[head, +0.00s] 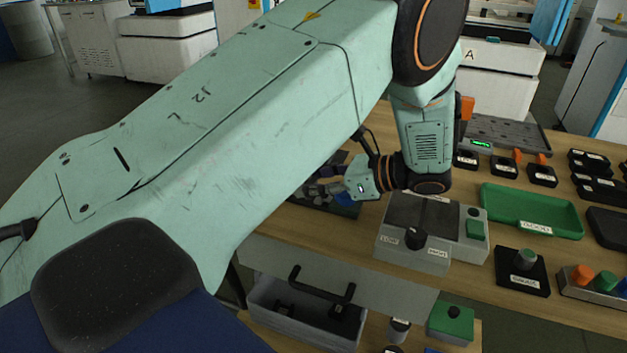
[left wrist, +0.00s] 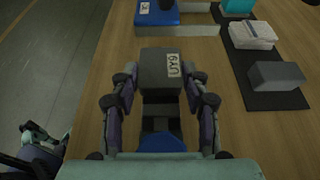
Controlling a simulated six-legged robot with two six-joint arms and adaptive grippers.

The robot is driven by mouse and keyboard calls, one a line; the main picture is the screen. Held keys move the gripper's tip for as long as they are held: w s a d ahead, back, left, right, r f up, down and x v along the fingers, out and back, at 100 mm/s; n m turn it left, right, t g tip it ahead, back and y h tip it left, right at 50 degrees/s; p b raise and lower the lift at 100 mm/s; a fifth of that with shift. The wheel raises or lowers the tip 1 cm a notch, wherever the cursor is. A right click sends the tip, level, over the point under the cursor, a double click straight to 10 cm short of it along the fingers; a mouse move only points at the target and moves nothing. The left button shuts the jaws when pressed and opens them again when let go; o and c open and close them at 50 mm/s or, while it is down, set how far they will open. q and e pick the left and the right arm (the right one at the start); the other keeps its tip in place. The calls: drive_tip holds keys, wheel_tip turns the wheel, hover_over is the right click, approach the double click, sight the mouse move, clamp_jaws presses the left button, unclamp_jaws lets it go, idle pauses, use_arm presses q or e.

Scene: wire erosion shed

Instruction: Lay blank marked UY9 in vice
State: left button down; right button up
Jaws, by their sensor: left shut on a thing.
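The blank marked UY9 (left wrist: 160,70) is a dark grey block with a white label. My left gripper (left wrist: 160,97) is shut on it, with fingers on both sides. In the left wrist view, dark grey parts and a blue part (left wrist: 160,143) show between the fingers, below the block; I cannot tell whether these are the vice or whether the block touches them. Another blue fixture (left wrist: 158,18) with grey bars stands farther off. In the head view, my left gripper (head: 334,187) is small and partly hidden by my arm, so the blank is unclear there.
A black mat (left wrist: 283,98) carries a grey block (left wrist: 277,76) and a white stack (left wrist: 252,35). A grey control box (head: 413,257), a green tray (head: 532,211) and several labelled black holders occupy the bench right of my gripper.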

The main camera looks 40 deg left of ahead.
use_arm(q)
drive_tip(key=shift+f, duration=0.55)
idle(0.6)
drive_tip(key=c, duration=0.6)
unclamp_jaws()
drive_tip(key=o, duration=0.4)
drive_tip(key=shift+o, duration=0.2)
drive_tip(key=shift+r, duration=0.1)
drive_tip(key=shift+r+p, duration=3.3)
drive_tip(key=shift+r, duration=0.15)
drive_tip(key=shift+f, duration=0.25)
